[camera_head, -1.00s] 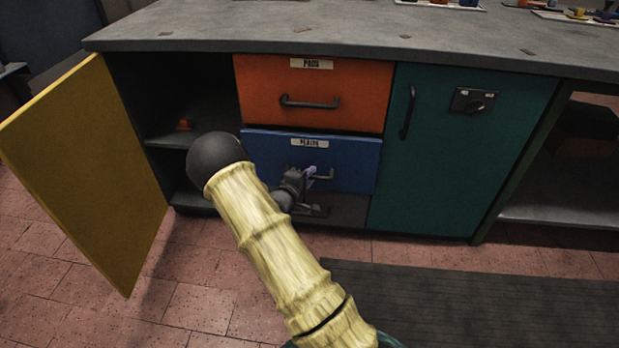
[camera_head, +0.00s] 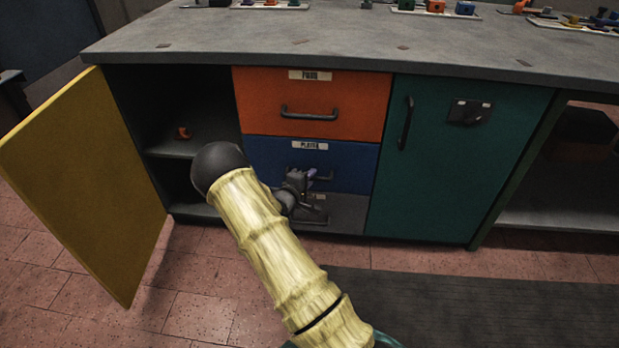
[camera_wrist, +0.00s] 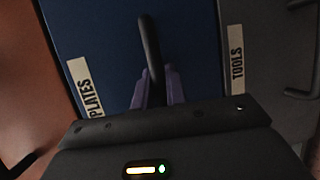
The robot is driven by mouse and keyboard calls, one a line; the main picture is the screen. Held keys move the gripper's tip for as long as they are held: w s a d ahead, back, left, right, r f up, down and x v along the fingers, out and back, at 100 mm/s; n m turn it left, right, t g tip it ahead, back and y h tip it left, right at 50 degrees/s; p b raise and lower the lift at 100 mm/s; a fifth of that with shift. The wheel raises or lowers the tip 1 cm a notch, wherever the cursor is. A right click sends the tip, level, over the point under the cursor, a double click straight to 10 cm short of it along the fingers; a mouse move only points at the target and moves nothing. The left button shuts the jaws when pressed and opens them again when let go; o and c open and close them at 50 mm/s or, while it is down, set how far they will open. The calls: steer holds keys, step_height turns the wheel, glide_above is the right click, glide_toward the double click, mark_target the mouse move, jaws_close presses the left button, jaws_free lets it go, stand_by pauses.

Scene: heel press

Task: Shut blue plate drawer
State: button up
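The blue drawer (camera_head: 262,155), labelled PLATES, sits under the orange drawer. Its front looks about level with the orange front; I cannot tell whether a thin gap is left. In the wrist view the blue front (camera_wrist: 105,35) fills the upper middle, with its dark bar handle (camera_wrist: 149,45) standing out from it. My gripper (camera_wrist: 156,85) is at this handle, its purple fingers close on either side of the bar, shut on it. In the head view my gripper (camera_head: 312,176) is small and partly hidden by my wrist.
The orange drawer (camera_head: 350,95) above is shut. A grey drawer (camera_head: 345,212) lies below, labelled TOOLS in the wrist view (camera_wrist: 237,60). The yellow door (camera_head: 85,190) stands wide open at left. The teal door (camera_head: 450,170) at right is closed. A dark mat (camera_head: 470,310) lies on the floor.

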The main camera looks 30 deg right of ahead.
steer(key=o, duration=0.4)
steer(key=shift+w+d, duration=0.15)
steer(key=shift+d, duration=0.05)
steer(key=shift+c, duration=0.2)
steer(key=shift+o, duration=0.4)
steer(key=shift+a, duration=0.15)
steer(key=shift+a, duration=0.1)
steer(key=shift+s+a, duration=0.1)
steer(key=shift+s, duration=0.1)
steer(key=shift+s+a+r+p, duration=0.15)
steer(key=shift+a+p, duration=0.15)
steer(key=p+v, duration=0.6)
steer(key=v, duration=1)
steer(key=shift+a+p, duration=0.25)
steer(key=shift+p, duration=0.05)
steer(key=shift+s, duration=0.1)
